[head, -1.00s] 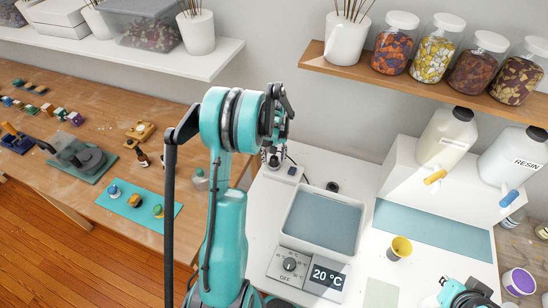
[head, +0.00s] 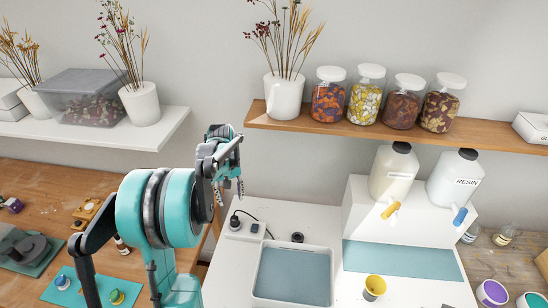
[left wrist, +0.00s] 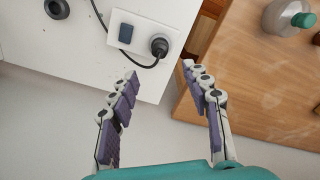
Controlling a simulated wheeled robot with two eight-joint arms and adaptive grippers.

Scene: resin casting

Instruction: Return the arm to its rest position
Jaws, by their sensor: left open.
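My left gripper (head: 228,188) is raised in front of the wall, above the white table and left of the wooden shelf, in the head view. In the left wrist view my left gripper (left wrist: 160,75) has its two fingers spread apart with nothing between them. Below it are the edge of a white table and the edge of a wooden table, with a gap between. My left arm (head: 165,210) rises at the lower left of the head view, its large teal joint close to the camera. My right gripper is in neither current view.
A power strip (head: 245,228) with a plugged cable lies on the white table (head: 225,265), near a grey-blue tray (head: 330,275). A yellow cup (head: 374,287) and resin bottles (head: 455,180) are to the right. A wooden shelf (head: 400,130) holds jars and a vase. The wooden table (head: 40,185) is left.

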